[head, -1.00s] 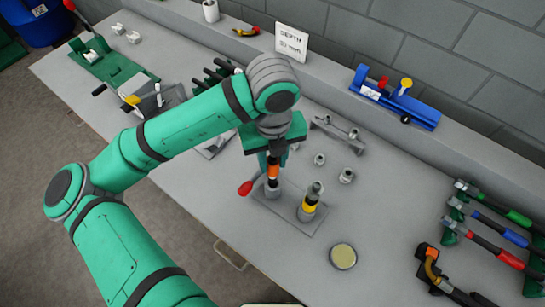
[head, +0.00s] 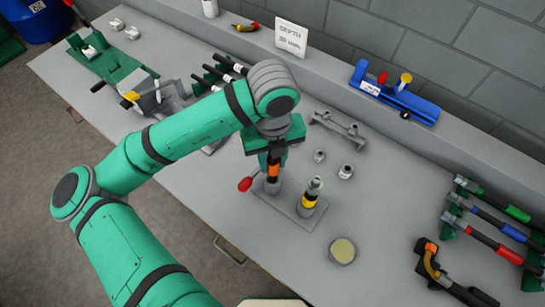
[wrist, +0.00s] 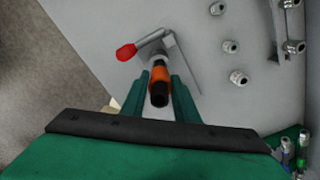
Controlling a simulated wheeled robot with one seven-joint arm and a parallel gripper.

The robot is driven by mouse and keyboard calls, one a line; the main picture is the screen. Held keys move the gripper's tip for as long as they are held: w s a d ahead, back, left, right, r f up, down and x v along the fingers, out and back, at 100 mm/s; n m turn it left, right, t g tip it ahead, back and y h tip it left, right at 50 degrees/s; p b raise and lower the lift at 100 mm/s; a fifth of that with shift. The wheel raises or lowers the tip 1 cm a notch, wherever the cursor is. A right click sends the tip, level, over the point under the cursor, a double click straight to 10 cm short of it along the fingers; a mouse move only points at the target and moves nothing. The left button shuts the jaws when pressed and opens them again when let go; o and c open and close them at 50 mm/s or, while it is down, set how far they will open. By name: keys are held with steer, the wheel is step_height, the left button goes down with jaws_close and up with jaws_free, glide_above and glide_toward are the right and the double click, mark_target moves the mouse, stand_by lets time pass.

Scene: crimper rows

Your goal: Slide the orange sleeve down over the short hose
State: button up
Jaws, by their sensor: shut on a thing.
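The orange sleeve (head: 273,170) is held between the fingers of my gripper (head: 275,158), over the left holder on a grey plate (head: 280,205). In the wrist view the sleeve (wrist: 160,76) lies between the two green fingers (wrist: 160,92). The short hose is the black tube (wrist: 159,95) whose dark end shows through the sleeve toward the camera. The sleeve appears to be around the hose. The hose's lower end meets the grey holder (head: 271,186), partly hidden. How far down the sleeve sits is hard to tell.
A red-knobbed lever (head: 245,184) sticks out left of the holder. A yellow-banded hose with a metal fitting (head: 310,195) stands close on the right. Loose metal fittings (head: 346,171) and a round tin (head: 342,251) lie nearby. Bare bench is free toward the right.

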mark_target(272, 169)
steer(key=shift+f, duration=2.6)
steer(key=o, duration=1.2)
steer(key=shift+r, duration=0.1)
step_height(272, 169, up, 11)
steer(key=shift+f, duration=0.15)
